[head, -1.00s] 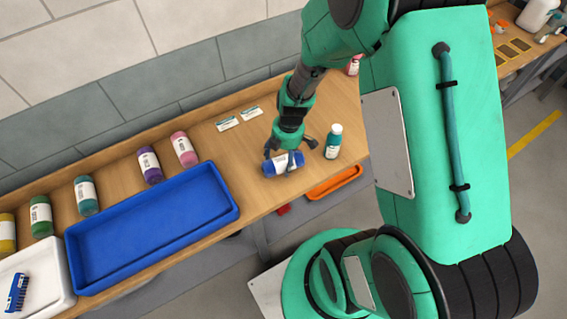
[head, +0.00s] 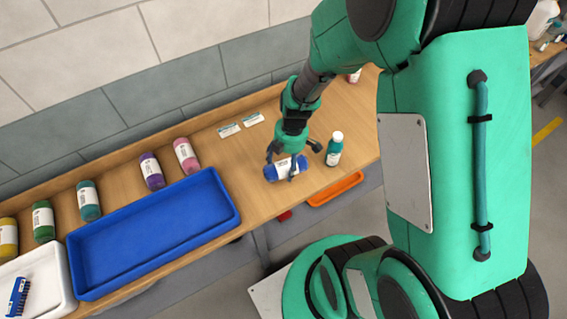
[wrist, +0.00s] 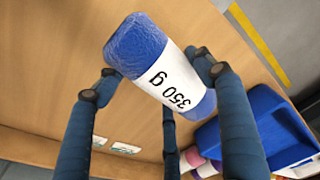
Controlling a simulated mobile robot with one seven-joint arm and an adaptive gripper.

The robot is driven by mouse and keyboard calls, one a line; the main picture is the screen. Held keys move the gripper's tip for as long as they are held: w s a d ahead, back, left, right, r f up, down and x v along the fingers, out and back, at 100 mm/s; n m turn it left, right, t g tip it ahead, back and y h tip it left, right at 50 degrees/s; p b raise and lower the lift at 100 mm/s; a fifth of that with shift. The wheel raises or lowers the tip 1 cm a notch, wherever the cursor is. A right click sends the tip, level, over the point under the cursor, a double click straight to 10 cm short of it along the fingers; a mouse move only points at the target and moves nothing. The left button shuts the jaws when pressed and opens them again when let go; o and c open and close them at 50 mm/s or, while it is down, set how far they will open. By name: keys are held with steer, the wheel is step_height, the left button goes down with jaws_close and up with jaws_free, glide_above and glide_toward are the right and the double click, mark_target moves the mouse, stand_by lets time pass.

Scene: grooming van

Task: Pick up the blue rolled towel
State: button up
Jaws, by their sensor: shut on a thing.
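The blue rolled towel (head: 271,174) has a white label band and lies on its side at my gripper, right of the blue tray in the head view. In the wrist view the towel (wrist: 136,47) fills the upper middle, its label reading "350 g". My gripper (head: 287,166) is shut on the towel. In the wrist view its dark fingers (wrist: 152,82) are on both sides of the roll, with a third finger partly hidden behind it. I cannot tell whether the towel is clear of the bench top.
A teal bottle with a white cap (head: 334,150) stands close right of my gripper. A blue tray (head: 232,212) lies to the left, with several coloured rolls (head: 151,170) behind it. Two small cards (head: 229,130) lie near the wall. An orange tray (head: 336,189) sits below the bench edge.

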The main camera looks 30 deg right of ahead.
steer(key=s, duration=0.4)
steer(key=s+a+r, duration=0.1)
steer(key=s, duration=0.4)
steer(key=s+a, duration=0.1)
steer(key=s, duration=0.4)
steer(key=shift+s+a+r+p, duration=0.2)
steer(key=shift+s+a+p, duration=0.05)
steer(key=shift+p, duration=0.1)
